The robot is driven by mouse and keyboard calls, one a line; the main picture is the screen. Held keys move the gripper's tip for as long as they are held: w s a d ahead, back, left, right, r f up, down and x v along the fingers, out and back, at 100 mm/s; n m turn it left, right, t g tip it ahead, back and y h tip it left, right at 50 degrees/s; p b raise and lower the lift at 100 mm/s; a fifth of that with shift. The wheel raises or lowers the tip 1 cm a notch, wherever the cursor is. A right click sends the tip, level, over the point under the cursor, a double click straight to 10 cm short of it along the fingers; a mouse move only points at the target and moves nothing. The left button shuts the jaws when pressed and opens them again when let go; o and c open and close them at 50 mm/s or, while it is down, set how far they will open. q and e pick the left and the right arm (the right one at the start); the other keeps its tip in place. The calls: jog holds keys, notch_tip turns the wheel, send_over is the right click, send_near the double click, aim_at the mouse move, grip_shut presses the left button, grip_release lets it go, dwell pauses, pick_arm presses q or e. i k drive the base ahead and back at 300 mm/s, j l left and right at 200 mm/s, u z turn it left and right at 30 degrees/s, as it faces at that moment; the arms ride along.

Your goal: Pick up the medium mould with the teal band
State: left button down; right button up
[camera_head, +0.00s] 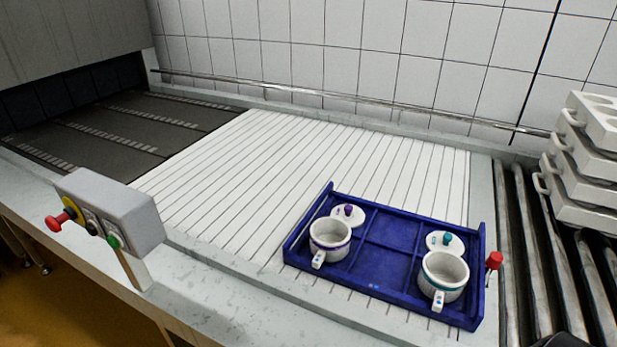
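The mould with the teal band (441,276) is a white open cup with a small handle toward the front. It stands upright in the right front part of a blue tray (388,259). A white lid with a teal knob (445,242) lies just behind it in the tray. A similar white mould with a purple band (330,241) stands at the tray's left, with a purple-knobbed lid (348,215) behind it. Neither gripper can be made out. A dark shape at the bottom right edge is too cut off to identify.
The tray rests on a white slatted conveyor (270,170), clear to the left and behind. A red knob (494,261) stands by the tray's right end. Rollers (530,260) and stacked white moulds (585,165) are at right. A control box (112,215) stands at front left.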

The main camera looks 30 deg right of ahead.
aim_at(442, 275)
jog(key=z, duration=1.9)
jog(key=k+j, duration=0.1)
jog(key=j, duration=0.25)
jog(key=k+j, duration=0.1)
jog(key=j, duration=0.55)
jog(key=k+z, duration=0.05)
